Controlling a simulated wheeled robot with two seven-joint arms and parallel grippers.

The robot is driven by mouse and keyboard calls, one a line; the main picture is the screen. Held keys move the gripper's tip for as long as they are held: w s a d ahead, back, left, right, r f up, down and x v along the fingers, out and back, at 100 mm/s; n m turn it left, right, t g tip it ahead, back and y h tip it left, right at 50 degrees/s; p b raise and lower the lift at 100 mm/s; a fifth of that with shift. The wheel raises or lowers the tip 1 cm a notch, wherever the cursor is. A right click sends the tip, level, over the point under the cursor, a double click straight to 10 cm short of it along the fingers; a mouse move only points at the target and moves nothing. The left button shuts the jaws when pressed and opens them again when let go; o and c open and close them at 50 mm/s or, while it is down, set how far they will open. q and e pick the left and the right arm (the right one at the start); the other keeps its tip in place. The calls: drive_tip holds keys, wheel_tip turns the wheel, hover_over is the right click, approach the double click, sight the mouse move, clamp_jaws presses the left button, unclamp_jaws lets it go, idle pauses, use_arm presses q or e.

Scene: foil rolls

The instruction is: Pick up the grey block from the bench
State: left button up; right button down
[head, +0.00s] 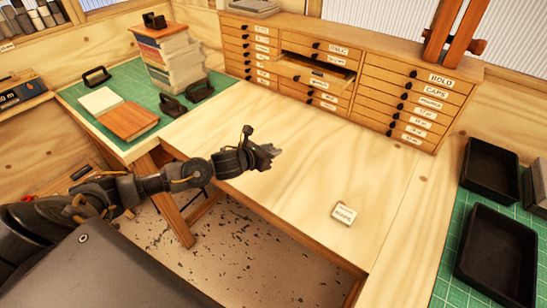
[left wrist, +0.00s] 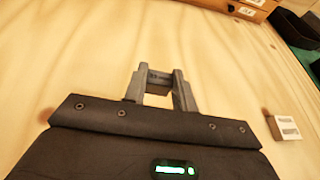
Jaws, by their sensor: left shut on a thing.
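My left gripper (head: 268,153) reaches over the left part of the pale wooden bench (head: 320,150). In the left wrist view its two grey fingers (left wrist: 159,91) are closed on a small grey block (left wrist: 158,78) with dark marks on its top. The block sits between the fingertips and is partly hidden by them. The bench top lies beneath; I cannot tell how far the block is above it. My right gripper is not in view.
A small whitish labelled block (head: 343,213) lies alone on the bench to the right. A drawer cabinet (head: 345,75) with one drawer pulled out stands behind. Black trays (head: 495,255) sit on a green mat at right; stacked books (head: 168,60) stand at left.

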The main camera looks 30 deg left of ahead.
use_arm(q)
drive_tip(key=s+d+r+b, duration=0.1)
drive_tip(key=s+r+b, duration=0.1)
drive_tip(key=s, duration=0.3)
drive_tip(key=s+d+r+b, duration=0.1)
drive_tip(key=s+r+b, duration=0.1)
drive_tip(key=s+r, duration=0.3)
drive_tip(key=shift+s, duration=0.75)
drive_tip(key=shift+r, duration=0.1)
